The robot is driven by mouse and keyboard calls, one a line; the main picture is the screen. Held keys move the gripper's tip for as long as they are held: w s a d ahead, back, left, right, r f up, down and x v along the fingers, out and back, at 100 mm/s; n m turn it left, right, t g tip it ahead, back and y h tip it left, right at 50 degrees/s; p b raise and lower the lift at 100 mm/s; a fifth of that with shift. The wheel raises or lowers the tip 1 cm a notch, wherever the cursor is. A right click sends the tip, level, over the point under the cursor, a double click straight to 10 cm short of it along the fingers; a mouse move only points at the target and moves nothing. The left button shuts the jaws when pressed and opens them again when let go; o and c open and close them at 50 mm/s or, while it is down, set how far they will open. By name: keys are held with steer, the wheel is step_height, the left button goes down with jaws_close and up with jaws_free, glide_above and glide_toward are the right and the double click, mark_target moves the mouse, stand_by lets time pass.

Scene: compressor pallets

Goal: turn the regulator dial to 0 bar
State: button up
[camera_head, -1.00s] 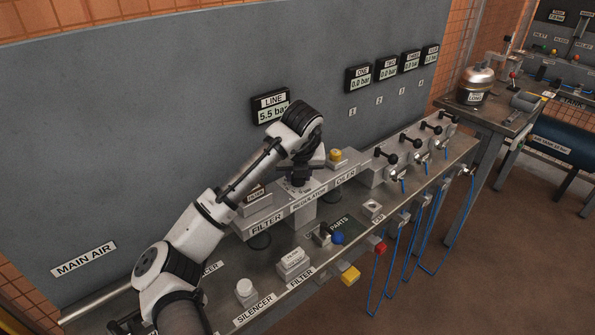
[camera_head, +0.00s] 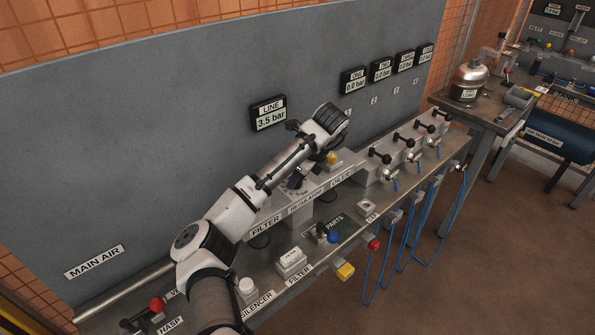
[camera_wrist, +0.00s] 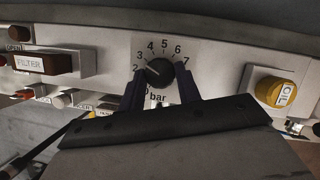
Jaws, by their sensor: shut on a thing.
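The regulator dial (camera_wrist: 159,72) is a round black knob on a pale panel in the wrist view. Numbers from 2 to 7 show around its upper side, with "bar" below it. A pale mark on the knob points to the upper left, near 2 and 3. My gripper (camera_wrist: 160,82) has its two dark fingers on either side of the knob, shut on it. In the head view my gripper (camera_head: 297,181) is at the regulator block, and my arm hides the dial there. The LINE display (camera_head: 269,113) on the wall reads 3.5 bar.
The yellow-topped oiler (camera_wrist: 276,92) stands right of the dial, and the FILTER block (camera_wrist: 57,63) stands left. Black-handled valves (camera_head: 380,155) line the bench to the right. Blue hoses (camera_head: 401,240) hang off its front edge.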

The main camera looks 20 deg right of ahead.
steer(key=n, duration=0.2)
steer(key=n+g+y, duration=0.1)
steer(key=n, duration=0.1)
steer(key=shift+w+d+n, duration=0.15)
steer(key=shift+n, duration=0.15)
steer(key=n+g, duration=0.1)
steer(key=n, duration=0.2)
steer(key=shift+w+n+g+y, duration=0.15)
steer(key=shift+n+g+y, duration=0.25)
steer(key=n+g, duration=0.1)
steer(key=n, duration=0.3)
steer(key=shift+w+g, duration=0.15)
steer(key=shift+g, duration=0.25)
steer(key=n+g+h, duration=0.1)
steer(key=n, duration=0.3)
steer(key=shift+w+n, duration=0.15)
steer(key=shift+n, duration=0.15)
steer(key=shift+g, duration=0.3)
steer(key=o, duration=1)
steer(key=shift+c, duration=0.2)
